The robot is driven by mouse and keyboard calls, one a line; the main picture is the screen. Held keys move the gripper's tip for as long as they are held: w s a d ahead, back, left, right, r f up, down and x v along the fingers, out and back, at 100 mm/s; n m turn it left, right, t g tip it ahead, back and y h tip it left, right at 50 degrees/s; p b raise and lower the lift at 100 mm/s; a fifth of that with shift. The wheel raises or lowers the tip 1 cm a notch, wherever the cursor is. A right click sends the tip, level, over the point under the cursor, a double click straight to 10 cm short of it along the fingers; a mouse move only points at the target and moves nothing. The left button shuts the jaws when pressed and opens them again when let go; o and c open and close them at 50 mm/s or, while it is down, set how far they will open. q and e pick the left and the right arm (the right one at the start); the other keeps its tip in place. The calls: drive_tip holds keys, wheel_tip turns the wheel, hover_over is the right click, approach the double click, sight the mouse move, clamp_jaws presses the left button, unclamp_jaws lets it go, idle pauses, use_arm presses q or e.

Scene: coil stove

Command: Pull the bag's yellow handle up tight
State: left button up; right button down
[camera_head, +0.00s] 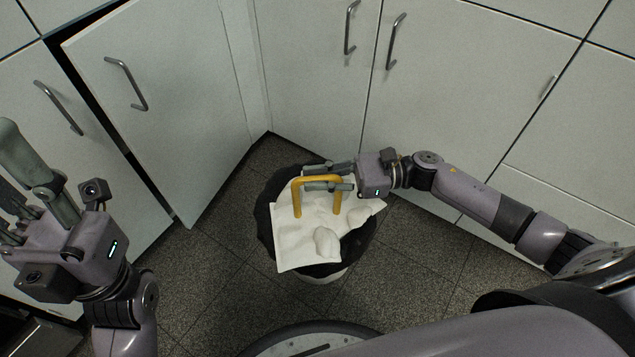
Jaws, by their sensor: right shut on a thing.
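The yellow handle (297,200) is an upright arch standing over a bin. The bag (266,222) is black and lines the bin, with its edge showing around the rim. My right gripper (318,180) comes in from the right and is shut on the top bar of the yellow handle. Its fingers hide part of that bar. My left gripper (18,190) is raised at the left edge, far from the bag. Its fingers are partly cut off by the frame, so its opening is unclear.
White crumpled litter (302,247) lies in the bin's top. The bin's pale wall (325,278) shows below the bag. A cabinet door (165,100) stands ajar at left. Closed cabinets (460,90) stand behind at right. Dark floor tiles (205,265) are clear around the bin.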

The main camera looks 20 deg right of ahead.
drive_tip(key=shift+r, duration=0.25)
drive_tip(key=c, duration=1.6)
unclamp_jaws()
drive_tip(key=shift+o, duration=0.2)
drive_tip(key=shift+d, duration=0.1)
drive_tip(key=v, duration=1.2)
drive_tip(key=shift+f, duration=0.15)
